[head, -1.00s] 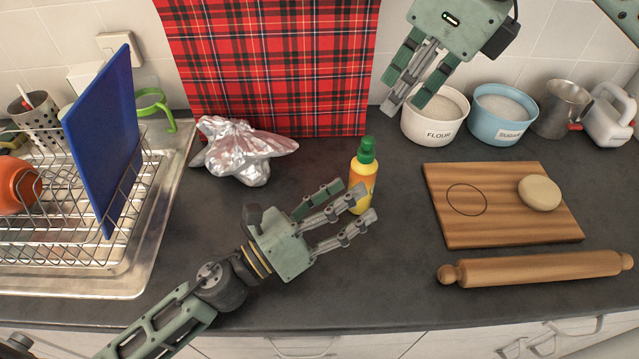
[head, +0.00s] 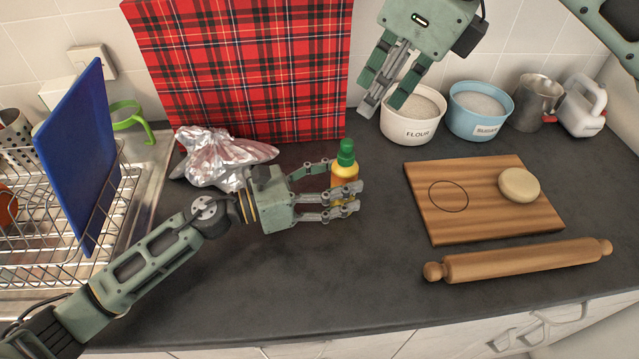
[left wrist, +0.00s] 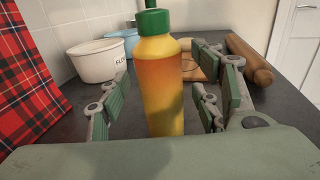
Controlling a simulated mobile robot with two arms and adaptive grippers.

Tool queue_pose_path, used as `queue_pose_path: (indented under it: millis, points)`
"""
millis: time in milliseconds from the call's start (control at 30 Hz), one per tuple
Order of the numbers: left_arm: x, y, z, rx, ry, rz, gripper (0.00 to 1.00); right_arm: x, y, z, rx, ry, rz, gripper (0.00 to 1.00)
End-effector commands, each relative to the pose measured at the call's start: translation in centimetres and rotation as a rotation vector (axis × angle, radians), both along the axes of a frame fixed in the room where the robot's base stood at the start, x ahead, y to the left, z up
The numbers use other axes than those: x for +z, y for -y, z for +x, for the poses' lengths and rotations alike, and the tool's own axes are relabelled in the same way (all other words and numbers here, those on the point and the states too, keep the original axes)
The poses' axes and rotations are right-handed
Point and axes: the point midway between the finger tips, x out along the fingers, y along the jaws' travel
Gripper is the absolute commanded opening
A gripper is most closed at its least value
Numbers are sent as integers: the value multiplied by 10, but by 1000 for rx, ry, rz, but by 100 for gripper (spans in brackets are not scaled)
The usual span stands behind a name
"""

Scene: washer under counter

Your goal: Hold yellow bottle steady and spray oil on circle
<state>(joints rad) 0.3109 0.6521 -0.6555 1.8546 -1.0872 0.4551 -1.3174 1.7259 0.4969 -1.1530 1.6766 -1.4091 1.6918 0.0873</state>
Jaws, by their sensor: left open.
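The yellow bottle (head: 343,172) with a green cap stands upright on the dark counter. My left gripper (head: 344,188) is open, with its fingers on either side of the bottle. In the left wrist view the bottle (left wrist: 163,90) stands between the spread fingers, with gaps on both sides. The fingers hide the bottle's lower part in the head view. The drawn circle (head: 448,196) is on the left part of the wooden board (head: 480,222). My right gripper (head: 385,82) hangs above the counter, left of the flour bowl; I cannot tell whether it is open.
A dough ball (head: 519,185) lies on the board, with a rolling pin (head: 520,260) in front. A flour bowl (head: 408,128) and a blue sugar bowl (head: 482,122) stand behind. A foil bag (head: 225,160) is behind my left gripper. A dish rack (head: 80,240) is at left.

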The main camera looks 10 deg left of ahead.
Motion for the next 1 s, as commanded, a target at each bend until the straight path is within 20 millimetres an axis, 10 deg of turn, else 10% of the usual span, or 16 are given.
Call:
queue_pose_path:
  millis: [400, 1000]
  points:
    - [0, 8, 3, 1, 0, 0, 57, 0, 0, 0, 0, 0, 0, 31]
    - [0, 7, 3, 0, 0, 0, 4, 0, 0, 0, 0, 0, 0, 31]
